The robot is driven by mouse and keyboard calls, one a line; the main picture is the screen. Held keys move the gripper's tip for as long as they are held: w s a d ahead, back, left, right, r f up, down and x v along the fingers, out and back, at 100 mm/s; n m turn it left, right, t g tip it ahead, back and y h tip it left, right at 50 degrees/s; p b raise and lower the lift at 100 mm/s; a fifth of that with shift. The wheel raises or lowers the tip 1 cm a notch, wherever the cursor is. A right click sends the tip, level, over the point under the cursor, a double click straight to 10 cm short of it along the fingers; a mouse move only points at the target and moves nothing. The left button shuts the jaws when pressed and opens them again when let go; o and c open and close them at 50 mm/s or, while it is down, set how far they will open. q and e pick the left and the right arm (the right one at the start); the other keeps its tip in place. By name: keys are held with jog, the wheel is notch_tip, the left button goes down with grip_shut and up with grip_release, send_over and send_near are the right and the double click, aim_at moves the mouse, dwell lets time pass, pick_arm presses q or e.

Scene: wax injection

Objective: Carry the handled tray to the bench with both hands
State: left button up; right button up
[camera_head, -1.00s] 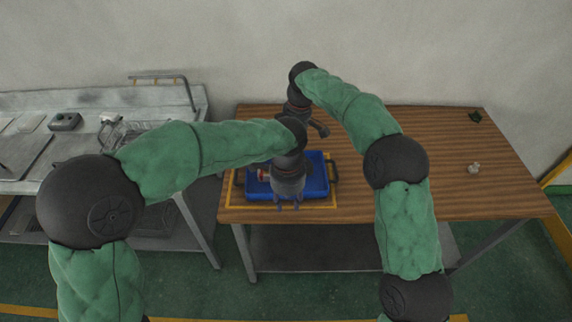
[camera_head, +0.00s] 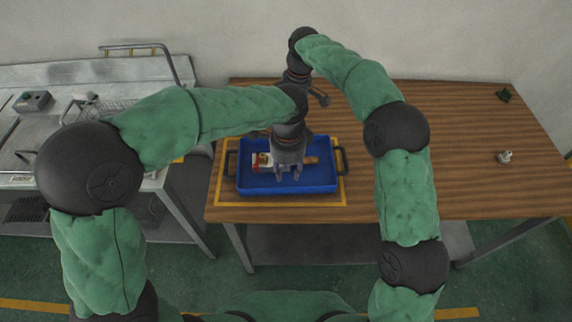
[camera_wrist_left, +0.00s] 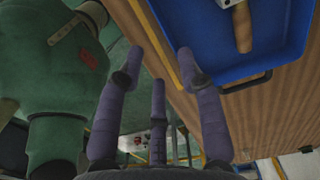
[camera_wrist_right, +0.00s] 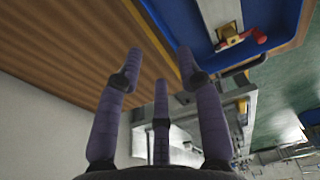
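The blue handled tray (camera_head: 327,187) lies on the wooden table inside a yellow outline. Its dark handles, left (camera_head: 231,163) and right (camera_head: 342,161), stick out at its ends. A tool with red, white and wooden-coloured parts (camera_head: 262,161) lies in it, partly hidden by my left gripper. My left gripper (camera_head: 288,178) appears over the tray in the head view; its fingers (camera_wrist_left: 158,75) are spread and empty, with the tray beyond them. My right gripper (camera_head: 322,100) is behind the tray; its fingers (camera_wrist_right: 160,75) are spread and empty, apart from the tray's handle (camera_wrist_right: 240,67).
The grey metal bench (camera_head: 45,135) stands left of the wooden table (camera_head: 450,150), with a wire basket (camera_head: 100,112) and a dark box (camera_head: 33,101) on it. A gap separates them. A small pale object (camera_head: 505,157) lies far right. The table's middle right is clear.

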aim_at(288, 188)
pick_arm(q)
jog(key=shift+w+f, duration=0.25)
jog(key=shift+f, duration=0.05)
pick_arm(e)
jog(key=shift+w+f, duration=0.15)
jog(key=shift+f, duration=0.1)
pick_arm(q)
jog(key=shift+s+r, duration=0.1)
jog(key=shift+s, duration=0.05)
